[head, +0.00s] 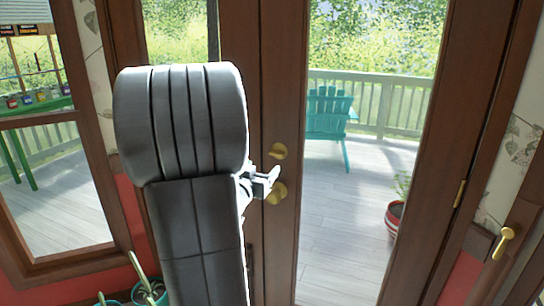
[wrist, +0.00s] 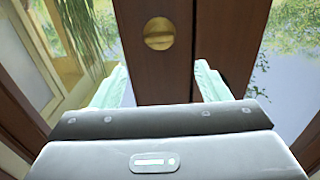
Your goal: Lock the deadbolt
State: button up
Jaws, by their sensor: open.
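The brass deadbolt (head: 278,151) is on the dark brown door stile, above a round brass knob (head: 277,193). In the wrist view the deadbolt (wrist: 160,34) is a round brass plate with a thumb-turn lying about level across it. My gripper (head: 268,180) is partly hidden behind my arm in the head view, in front of the door between deadbolt and knob. In the wrist view my gripper (wrist: 158,76) is open and empty, its pale green fingers wide apart. The deadbolt lies ahead, between the fingers' lines and beyond their tips. They appear not to touch it.
Glass door panes show a deck with a teal chair (head: 327,115) and a potted plant (head: 395,218). A brass handle (head: 507,234) is at the right. Teal pots with plants (head: 150,292) stand at the lower left. My arm blocks much of the left door.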

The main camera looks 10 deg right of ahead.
aim_at(275, 154)
jog(key=x, duration=1.1)
jog(key=shift+w+d, duration=0.15)
jog(key=shift+d, duration=0.05)
jog(key=shift+c, duration=0.4)
jog(key=c, duration=0.9)
